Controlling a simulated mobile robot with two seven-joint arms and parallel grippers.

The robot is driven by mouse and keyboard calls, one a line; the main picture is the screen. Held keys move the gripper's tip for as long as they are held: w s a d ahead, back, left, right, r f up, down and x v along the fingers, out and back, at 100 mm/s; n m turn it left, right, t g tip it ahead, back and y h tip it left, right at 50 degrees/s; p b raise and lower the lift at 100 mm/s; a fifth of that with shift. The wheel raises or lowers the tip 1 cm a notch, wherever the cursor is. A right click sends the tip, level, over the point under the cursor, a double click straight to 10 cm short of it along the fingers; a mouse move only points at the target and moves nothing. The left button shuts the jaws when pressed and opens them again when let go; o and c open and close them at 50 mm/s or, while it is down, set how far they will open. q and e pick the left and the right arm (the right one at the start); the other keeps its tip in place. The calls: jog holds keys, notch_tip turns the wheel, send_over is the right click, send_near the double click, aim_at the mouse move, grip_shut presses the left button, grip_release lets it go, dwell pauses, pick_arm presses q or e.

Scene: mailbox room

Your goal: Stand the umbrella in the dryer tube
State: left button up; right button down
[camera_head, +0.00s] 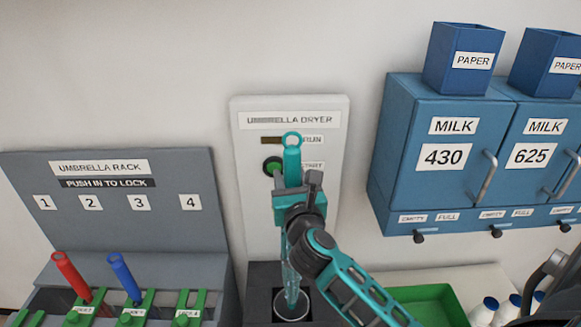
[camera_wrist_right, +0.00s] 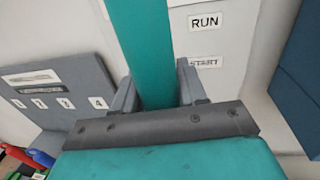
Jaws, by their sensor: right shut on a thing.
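The teal umbrella (camera_head: 291,165) stands nearly upright in the head view, its looped handle at the top and its narrow folded end pointing down. My right gripper (camera_head: 293,192) is shut on it just below the handle. The wrist view shows the teal shaft (camera_wrist_right: 143,45) between the two grey fingers (camera_wrist_right: 155,85). The dryer tube (camera_head: 292,318) is a round, pale-rimmed opening in a dark base below. The umbrella's lower end overlaps this opening; how deep it sits I cannot tell. My arm hides part of the umbrella. My left gripper is not in view.
The white umbrella dryer panel (camera_head: 325,190) stands behind, with a green start button (camera_head: 272,165) partly beside the umbrella. An umbrella rack (camera_head: 130,220) with red and blue umbrellas is at left. Blue milk boxes (camera_head: 415,185) hang at right above a green tray (camera_head: 440,300) and several bottles.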

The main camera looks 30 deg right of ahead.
notch_tip(320, 180, down, 9)
jog(key=b, duration=0.7)
jog(key=shift+r, duration=0.1)
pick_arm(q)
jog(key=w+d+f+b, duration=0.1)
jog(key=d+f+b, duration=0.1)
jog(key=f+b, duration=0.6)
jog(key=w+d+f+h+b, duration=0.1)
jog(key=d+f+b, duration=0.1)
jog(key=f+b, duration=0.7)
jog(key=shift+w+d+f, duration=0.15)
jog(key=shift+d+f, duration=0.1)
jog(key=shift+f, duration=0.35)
pick_arm(e)
jog(key=shift+f, duration=10.55)
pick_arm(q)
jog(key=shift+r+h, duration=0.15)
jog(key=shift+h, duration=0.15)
